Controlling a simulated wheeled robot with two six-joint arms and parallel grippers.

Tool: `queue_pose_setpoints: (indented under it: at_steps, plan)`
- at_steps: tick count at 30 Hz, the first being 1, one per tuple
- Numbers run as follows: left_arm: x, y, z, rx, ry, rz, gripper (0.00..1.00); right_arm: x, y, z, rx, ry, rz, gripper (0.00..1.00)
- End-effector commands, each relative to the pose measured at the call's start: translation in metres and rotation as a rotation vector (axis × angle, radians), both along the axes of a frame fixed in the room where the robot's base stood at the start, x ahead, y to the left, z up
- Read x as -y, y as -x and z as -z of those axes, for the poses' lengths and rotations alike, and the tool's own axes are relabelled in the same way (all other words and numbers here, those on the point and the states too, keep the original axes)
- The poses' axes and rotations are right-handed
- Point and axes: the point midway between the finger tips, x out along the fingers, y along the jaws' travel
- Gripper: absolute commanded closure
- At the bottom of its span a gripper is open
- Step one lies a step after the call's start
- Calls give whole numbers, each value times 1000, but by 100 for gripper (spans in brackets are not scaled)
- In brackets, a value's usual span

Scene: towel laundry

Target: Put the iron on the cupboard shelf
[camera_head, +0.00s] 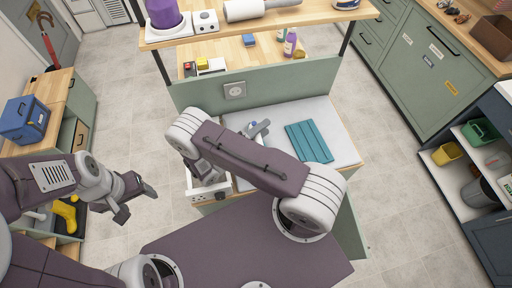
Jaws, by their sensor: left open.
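I cannot pick out the iron for certain; a small grey object with a blue part (257,129) lies on the white worktop, partly hidden by my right arm. My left gripper (136,203) is open and empty, in the air to the right of the low wooden cupboard (62,92) at the left. That cupboard has open compartments with yellow boots (66,215) in one. My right gripper (206,172) is bent down over a white box at the worktop's left end; its fingers are mostly hidden. Another open cupboard (446,165) with shelves stands at the right.
A folded teal towel (308,142) lies on the white worktop (342,140). A raised wooden shelf (300,20) with a purple container (164,12) stands behind. A blue box (25,120) sits on the left cupboard. The tiled floor between is clear.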

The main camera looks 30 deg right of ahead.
Motion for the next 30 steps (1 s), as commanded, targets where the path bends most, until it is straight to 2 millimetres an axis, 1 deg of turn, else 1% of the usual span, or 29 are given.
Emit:
queue_pose_setpoints:
  at_steps: [1,4,5,30]
  plan:
    - [0,0,0,0,0,0,33,0,0,0,0,0,0,70]
    - [0,0,0,0,0,0,33,0,0,0,0,0,0,98]
    - [0,0,0,0,0,0,33,0,0,0,0,0,0,100]
    - [0,0,0,0,0,0,33,-1,0,-1,4,0,0,100]
